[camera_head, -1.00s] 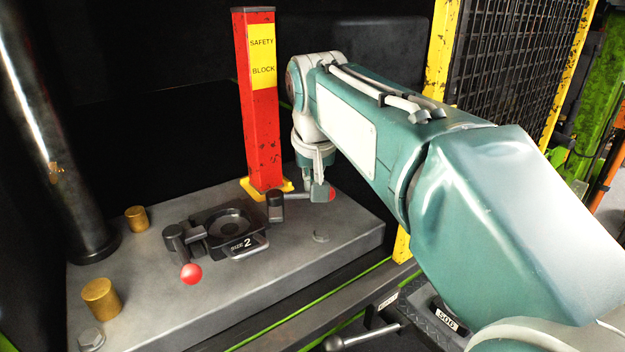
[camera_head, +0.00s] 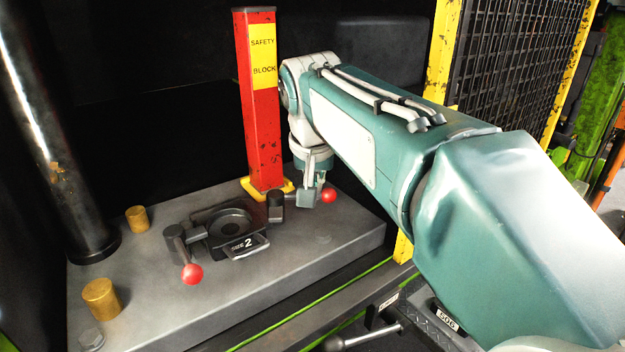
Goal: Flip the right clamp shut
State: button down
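The right clamp (camera_head: 276,206) is a dark upright block at the right side of the die marked "SIZE 2" (camera_head: 231,229). Its handle points to the right and ends in a red ball (camera_head: 328,195). My gripper (camera_head: 308,197) is low over the bed beside the red ball, on its left, and hides most of the handle. Its fingers are small and overlap the handle, so I cannot tell whether they are open or touching it. The left clamp (camera_head: 174,240) stands at the left of the die, its handle pointing forward to another red ball (camera_head: 192,274).
A red safety block (camera_head: 261,130) on a yellow base stands just behind the right clamp, close to my gripper. Brass posts (camera_head: 100,298) and a dark column (camera_head: 50,150) are on the left. The grey bed (camera_head: 330,250) is mostly clear at front right.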

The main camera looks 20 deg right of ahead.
jog(key=s+m, duration=0.1)
jog(key=m, duration=0.1)
jog(key=s+a+m+g+h, duration=0.1)
jog(key=s+m, duration=0.1)
jog(key=m, duration=0.2)
jog(key=s+a+m+g+h, duration=0.1)
jog(key=m, duration=0.2)
jog(key=shift+s+a+m, duration=0.3)
jog(key=shift+s+a, duration=0.3)
jog(key=shift+a, duration=0.1)
dwell(0.4)
jog(key=d, duration=0.1)
jog(key=w+d+r, duration=0.1)
jog(key=d, duration=0.1)
jog(key=shift+w+d+r, duration=0.1)
jog(key=shift+w+d, duration=0.1)
jog(key=v, duration=0.9)
jog(key=shift+r, duration=0.15)
